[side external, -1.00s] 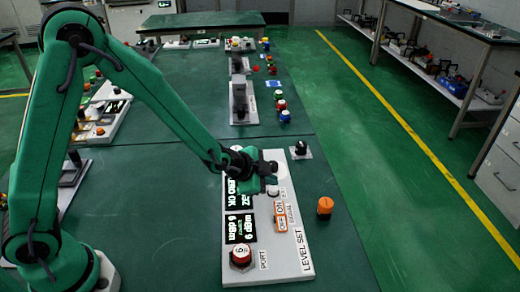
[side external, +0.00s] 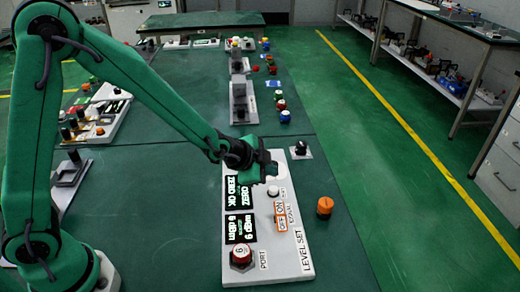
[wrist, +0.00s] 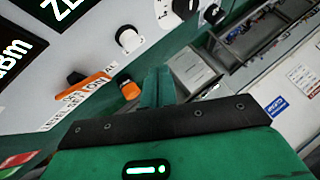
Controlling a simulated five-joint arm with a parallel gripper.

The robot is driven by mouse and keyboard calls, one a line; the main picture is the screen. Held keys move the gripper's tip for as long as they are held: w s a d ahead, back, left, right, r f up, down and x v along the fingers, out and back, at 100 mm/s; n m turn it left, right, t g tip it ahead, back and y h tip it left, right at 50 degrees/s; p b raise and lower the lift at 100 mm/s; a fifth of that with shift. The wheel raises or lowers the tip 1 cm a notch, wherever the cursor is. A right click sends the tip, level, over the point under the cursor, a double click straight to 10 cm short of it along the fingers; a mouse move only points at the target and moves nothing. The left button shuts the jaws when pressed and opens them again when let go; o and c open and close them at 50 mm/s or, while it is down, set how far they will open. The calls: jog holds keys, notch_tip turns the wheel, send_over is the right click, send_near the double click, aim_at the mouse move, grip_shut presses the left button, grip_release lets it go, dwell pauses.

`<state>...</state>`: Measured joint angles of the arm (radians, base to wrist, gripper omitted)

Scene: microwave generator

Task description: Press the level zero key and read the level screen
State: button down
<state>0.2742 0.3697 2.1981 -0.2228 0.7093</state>
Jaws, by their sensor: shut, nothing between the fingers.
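The white LEVEL SET panel (side external: 290,250) lies on the green bench. Its upper black screen (side external: 238,190) shows white text that reads ZERO OK, with another line hard to read. Its lower screen (side external: 240,228) reads 6 dBm. A small white round key (side external: 273,191) sits right of the upper screen; its label is too small to read. It also shows in the wrist view (wrist: 130,40), standing clear of my fingers. My gripper (side external: 272,168) is shut and empty above the panel's far part, just beyond the key in the side view, apart from it.
Other panels stand farther back. The bench's near right is clear.

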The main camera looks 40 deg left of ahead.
jog(key=shift+r, duration=1)
jog(key=s+a+r+n+g+y, duration=0.1)
jog(key=s+a+r+n+y, duration=0.1)
jog(key=s+a+r+n, duration=0.55)
jog(key=s+a+r+n+g, duration=0.1)
jog(key=s+a+r+n, duration=0.1)
jog(key=s, duration=0.7)
jog(key=s+a+r+n+g, duration=0.1)
jog(key=s+a+r, duration=0.3)
jog(key=s, duration=0.5)
jog(key=shift+s+r+n+y, duration=0.25)
jog(key=shift+r+n+y, duration=0.05)
jog(key=shift+r+n, duration=0.1)
